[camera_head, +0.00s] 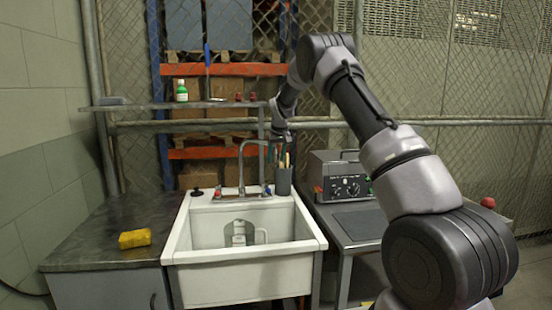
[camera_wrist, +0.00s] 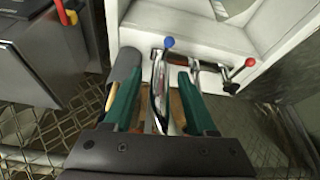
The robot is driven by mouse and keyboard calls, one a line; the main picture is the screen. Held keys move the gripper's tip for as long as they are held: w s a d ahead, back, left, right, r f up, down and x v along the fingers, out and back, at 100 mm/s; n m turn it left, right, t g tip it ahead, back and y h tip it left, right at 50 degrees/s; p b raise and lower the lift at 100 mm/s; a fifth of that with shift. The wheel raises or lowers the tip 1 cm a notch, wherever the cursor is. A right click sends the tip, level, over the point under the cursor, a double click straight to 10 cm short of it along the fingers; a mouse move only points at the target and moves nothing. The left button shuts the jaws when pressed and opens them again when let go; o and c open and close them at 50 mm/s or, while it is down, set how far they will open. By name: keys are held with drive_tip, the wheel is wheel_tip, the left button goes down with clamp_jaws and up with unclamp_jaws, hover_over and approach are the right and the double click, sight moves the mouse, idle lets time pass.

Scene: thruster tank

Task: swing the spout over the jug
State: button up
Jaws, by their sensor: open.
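The tap's silver spout (camera_head: 241,165) rises behind the white sink (camera_head: 185,240) and arches to the right in the head view. The jug (camera_head: 238,234), grey and see-through with a handle, stands in the basin; part of it shows at the top of the wrist view (camera_wrist: 236,8). My gripper (camera_head: 275,150) is at the spout's bent end. In the wrist view, my gripper (camera_wrist: 159,90) is open, with its green fingers on either side of the spout (camera_wrist: 157,88). I cannot tell whether a finger touches it. The tap has a blue knob (camera_wrist: 168,42) and a red knob (camera_wrist: 250,62).
A grey cup of tools (camera_head: 284,181) stands at the sink's back right corner, close beside my left finger in the wrist view (camera_wrist: 127,64). A metal instrument box (camera_head: 338,172) stands further right. A shelf (camera_head: 190,105) runs behind. A yellow sponge (camera_head: 135,239) lies on the left counter.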

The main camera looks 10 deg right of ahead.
clamp_jaws()
idle(1.4)
